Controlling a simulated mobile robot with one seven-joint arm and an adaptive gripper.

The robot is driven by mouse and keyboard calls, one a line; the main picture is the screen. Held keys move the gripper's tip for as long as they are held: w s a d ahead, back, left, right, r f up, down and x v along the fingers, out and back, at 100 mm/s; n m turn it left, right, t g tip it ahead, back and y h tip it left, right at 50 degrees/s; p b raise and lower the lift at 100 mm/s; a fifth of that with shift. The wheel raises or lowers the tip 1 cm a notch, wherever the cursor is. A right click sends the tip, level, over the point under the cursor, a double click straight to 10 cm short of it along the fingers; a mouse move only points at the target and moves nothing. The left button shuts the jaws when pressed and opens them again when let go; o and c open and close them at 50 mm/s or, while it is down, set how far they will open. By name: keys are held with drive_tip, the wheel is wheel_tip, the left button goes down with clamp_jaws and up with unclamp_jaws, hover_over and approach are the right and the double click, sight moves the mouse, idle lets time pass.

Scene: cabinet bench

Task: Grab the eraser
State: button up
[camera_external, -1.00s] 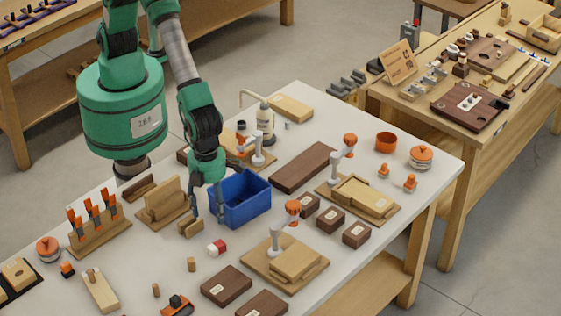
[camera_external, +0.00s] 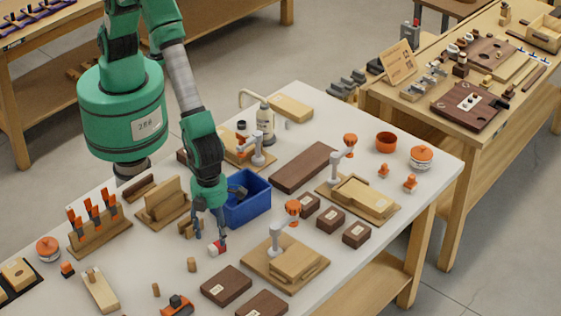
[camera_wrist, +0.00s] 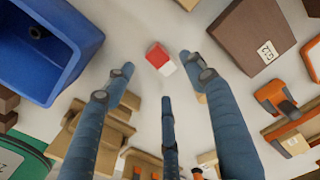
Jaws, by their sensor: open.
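The eraser is a small red and white block (camera_wrist: 159,58) lying on the white bench top. In the external view the eraser (camera_external: 213,250) is partly hidden behind my fingertips. My gripper (camera_external: 217,241) points down over it, low above the bench. In the wrist view my gripper (camera_wrist: 156,72) is open and empty, with blue-grey fingers spread either side of the eraser and a third finger below it in the picture. The eraser lies just beyond the fingertips there. I cannot tell whether any finger touches it.
A blue bin (camera_external: 248,207) stands close behind my gripper. Wooden blocks (camera_external: 187,226) and a small wooden peg (camera_external: 191,265) are nearby at left. A dark brown box (camera_external: 226,286) lies in front, and a wooden board with an orange-topped fixture (camera_external: 284,262) at right.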

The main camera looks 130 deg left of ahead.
sight(215, 243)
idle(0.3)
drive_tip(key=shift+a+f+b, duration=0.1)
drive_tip(key=shift+f+b, duration=0.5)
drive_tip(key=shift+f, duration=2.05)
drive_tip(key=shift+c, duration=0.2)
drive_tip(key=c, duration=1.2)
